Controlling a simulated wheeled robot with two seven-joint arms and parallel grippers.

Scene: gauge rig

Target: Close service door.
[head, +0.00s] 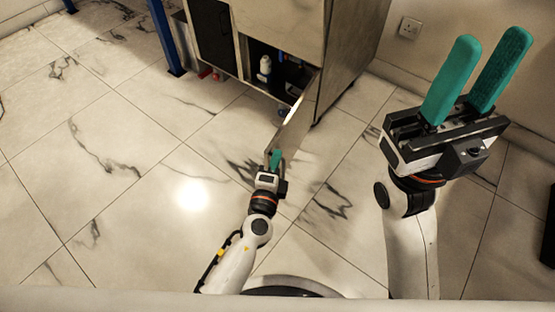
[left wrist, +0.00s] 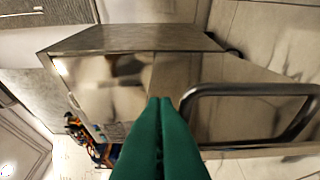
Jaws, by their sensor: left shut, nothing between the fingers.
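The service door (head: 294,130) is a metal panel that stands open, swung out from the cabinet (head: 281,24) front towards me. My left gripper (head: 275,156) is shut and empty at the door's near, free end; I cannot tell whether it touches. In the left wrist view its green fingertips (left wrist: 165,103) are pressed together in front of the shiny door panel (left wrist: 207,75). A dark bar handle (left wrist: 255,90) lies just right of the fingertips. My right gripper (head: 474,88) is open and empty, raised at the right, away from the door.
Inside the open compartment stand a white bottle (head: 265,67) and darker items. A blue post (head: 165,38) stands left of the cabinet. A wall with a socket (head: 410,28) is at the right. The marble floor (head: 120,160) to the left is clear.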

